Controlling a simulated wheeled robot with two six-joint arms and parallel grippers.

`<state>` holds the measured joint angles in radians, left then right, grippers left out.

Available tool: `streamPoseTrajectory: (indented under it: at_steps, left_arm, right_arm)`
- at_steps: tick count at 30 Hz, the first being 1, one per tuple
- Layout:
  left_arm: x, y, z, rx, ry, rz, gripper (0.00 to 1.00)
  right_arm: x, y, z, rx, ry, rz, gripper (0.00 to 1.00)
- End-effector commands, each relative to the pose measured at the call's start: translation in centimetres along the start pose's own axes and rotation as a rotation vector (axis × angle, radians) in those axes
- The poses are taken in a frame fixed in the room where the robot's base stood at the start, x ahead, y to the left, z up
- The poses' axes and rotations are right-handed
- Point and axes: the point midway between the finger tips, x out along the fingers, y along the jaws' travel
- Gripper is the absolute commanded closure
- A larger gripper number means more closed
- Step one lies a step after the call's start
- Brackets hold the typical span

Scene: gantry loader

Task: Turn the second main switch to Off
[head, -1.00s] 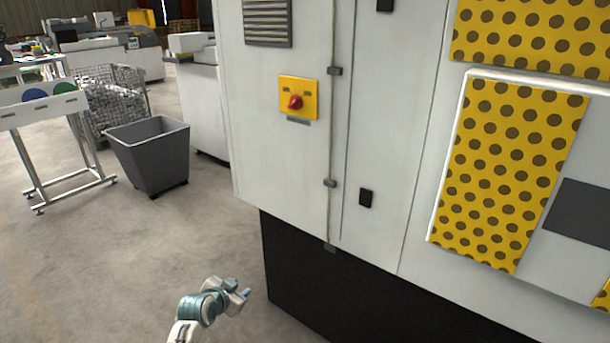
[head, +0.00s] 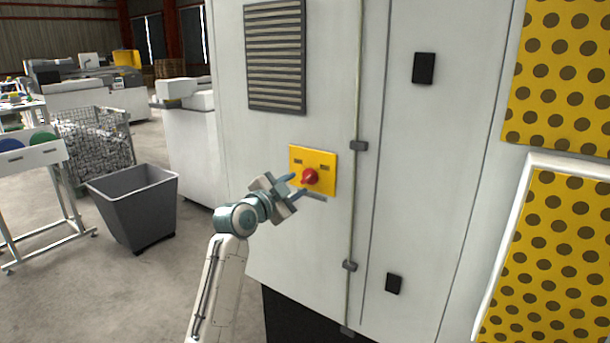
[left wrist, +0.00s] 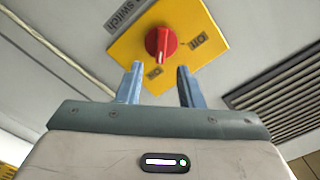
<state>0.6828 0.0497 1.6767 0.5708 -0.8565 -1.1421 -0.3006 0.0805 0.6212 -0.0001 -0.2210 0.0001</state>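The main switch is a red rotary knob (head: 310,176) on a yellow plate (head: 327,160), fixed to the front of a light grey cabinet. My left gripper (head: 306,188) is open and empty, close in front of the knob. In the left wrist view the knob (left wrist: 160,45) lies just beyond the gap between the two blue fingertips (left wrist: 159,73), with no clear contact. There the knob's white mark points down the picture, toward one of two dark legends on the plate (left wrist: 200,18). My right gripper is not in view.
The cabinet (head: 300,245) has a vent grille (head: 275,55) above the switch and a hinged door edge with a hinge (head: 358,146) to its right. Yellow dotted panels (head: 560,80) are at far right. A grey bin (head: 135,205) stands on open floor at left.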

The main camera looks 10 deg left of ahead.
Motion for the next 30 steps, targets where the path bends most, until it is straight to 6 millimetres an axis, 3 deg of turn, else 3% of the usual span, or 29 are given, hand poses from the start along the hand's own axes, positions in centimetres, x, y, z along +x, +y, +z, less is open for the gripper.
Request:
streamPoseTrajectory:
  at_steps: [3, 9, 21, 26, 30]
  left_arm:
    - [2.2, -0.2, -0.2, -0.003, -0.001, 0.003, 0.66]
    - [4.5, -0.1, -0.1, -0.003, -0.001, 0.001, 0.66]
    - [5.2, 0.1, 0.1, -0.001, -0.001, 0.001, 0.66]
    - [5.1, 0.1, 0.1, -0.001, -0.001, 0.001, 0.98]
    - [5.1, 0.1, 0.1, -0.002, -0.001, 0.001, 1.0]
  right_arm:
    - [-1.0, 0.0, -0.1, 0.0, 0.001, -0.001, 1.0]
    - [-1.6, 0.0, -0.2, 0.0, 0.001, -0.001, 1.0]
    - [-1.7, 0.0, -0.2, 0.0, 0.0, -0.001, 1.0]
    - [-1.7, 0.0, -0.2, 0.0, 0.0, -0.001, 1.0]
    - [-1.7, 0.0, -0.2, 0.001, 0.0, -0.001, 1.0]
